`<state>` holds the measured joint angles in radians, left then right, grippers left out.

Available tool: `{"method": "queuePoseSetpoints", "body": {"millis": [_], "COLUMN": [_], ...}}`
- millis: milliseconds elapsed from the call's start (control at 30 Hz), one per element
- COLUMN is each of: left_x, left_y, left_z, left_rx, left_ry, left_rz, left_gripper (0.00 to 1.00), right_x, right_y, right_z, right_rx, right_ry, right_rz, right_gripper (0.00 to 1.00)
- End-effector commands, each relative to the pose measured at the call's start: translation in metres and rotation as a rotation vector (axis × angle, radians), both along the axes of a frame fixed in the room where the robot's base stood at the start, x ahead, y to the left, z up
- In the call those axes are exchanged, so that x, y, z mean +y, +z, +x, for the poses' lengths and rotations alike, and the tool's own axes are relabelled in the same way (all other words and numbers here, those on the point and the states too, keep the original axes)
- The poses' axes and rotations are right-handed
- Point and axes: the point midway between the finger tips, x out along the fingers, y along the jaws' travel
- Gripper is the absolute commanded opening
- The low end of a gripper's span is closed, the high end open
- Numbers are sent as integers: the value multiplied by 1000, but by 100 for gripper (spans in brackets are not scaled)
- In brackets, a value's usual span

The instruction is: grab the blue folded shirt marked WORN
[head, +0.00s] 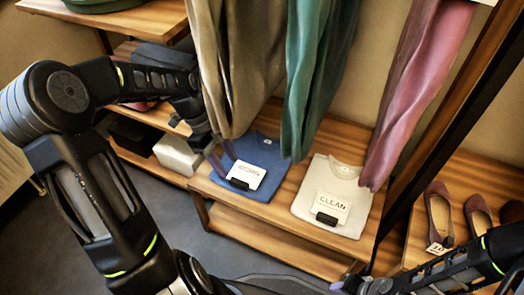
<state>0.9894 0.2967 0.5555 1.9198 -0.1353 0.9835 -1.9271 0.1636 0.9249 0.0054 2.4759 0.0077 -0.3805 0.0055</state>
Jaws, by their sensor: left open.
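The blue folded shirt (272,184) lies flat on the wooden bench, with a white card (246,175) reading WORN on top of it. A pale folded shirt (352,172) with a card (333,208) reading CLEAN lies to its right. My left gripper (219,158) points down at the left edge of the blue shirt, open and holding nothing. Its fingers partly overlap that edge; I cannot tell if they touch the cloth. Part of my right arm shows at the lower right, but its gripper cannot be made out.
Brown (240,60), green (318,70) and pink (425,80) garments hang just above and behind the shirts. The wooden bench (285,240) has a lower shelf. A white box (178,154) sits on the left shelf. Shoes (440,215) stand on the right. The floor in front is clear.

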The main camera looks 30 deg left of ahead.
Motion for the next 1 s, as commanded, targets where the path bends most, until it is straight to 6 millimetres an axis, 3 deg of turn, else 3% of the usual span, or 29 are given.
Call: {"method": "queuePoseSetpoints", "body": {"millis": [333,600,1000], "left_x": [0,-9,-11], "left_y": [-1,-25,-32], "left_z": [0,0,0], "left_rx": [0,1,1], "left_ry": [-1,-1,-1], "left_rz": [0,0,0], "left_gripper": [44,44,44], "right_x": [0,0,0], "right_y": [-1,-14,-19], "right_z": [-1,1,2], "right_rx": [1,-3,-6], "right_ry": [0,-2,-3], "right_rz": [0,-1,-1], "right_gripper": [36,36,36]}}
